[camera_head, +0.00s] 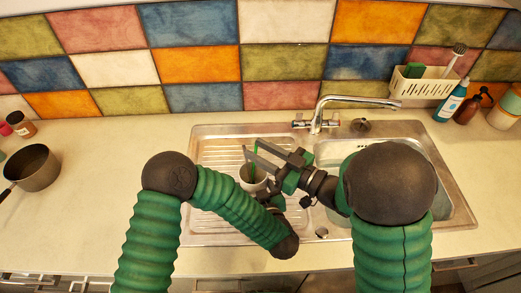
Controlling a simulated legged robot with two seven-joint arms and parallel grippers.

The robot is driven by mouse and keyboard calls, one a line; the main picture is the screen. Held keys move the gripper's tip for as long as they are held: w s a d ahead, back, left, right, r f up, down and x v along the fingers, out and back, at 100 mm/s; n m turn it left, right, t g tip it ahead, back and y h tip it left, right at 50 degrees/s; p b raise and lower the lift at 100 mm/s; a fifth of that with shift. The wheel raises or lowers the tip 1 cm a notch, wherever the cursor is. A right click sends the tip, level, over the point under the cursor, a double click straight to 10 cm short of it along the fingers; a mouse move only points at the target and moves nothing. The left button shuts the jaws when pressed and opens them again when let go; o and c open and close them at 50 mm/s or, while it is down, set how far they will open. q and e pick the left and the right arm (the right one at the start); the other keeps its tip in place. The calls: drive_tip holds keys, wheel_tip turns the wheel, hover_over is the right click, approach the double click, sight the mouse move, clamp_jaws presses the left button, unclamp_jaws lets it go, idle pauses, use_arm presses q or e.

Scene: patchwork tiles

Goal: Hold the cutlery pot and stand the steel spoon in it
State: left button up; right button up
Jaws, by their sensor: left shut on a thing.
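I cannot make out the steel spoon for certain.
The tap (320,112) rises behind the sink (440,160), whose basin lies to the right behind my right arm. A saucepan (34,168) stands far left. A cream caddy (424,86) and several bottles stand back right. The counter left of the drainer is clear.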

use_arm(q)
drive_tip(key=shift+d, duration=0.1)
use_arm(e)
drive_tip(key=v, duration=1.2)
drive_tip(key=shift+f, duration=0.1)
idle(0.3)
wheel_tip(320, 180, up, 7)
drive_tip(key=d, duration=0.1)
use_arm(q)
drive_tip(key=o, duration=1.5)
use_arm(e)
drive_tip(key=w+d+v, duration=0.1)
drive_tip(key=v, duration=1.1)
drive_tip(key=shift+w+d, duration=0.2)
drive_tip(key=shift+d, duration=0.1)
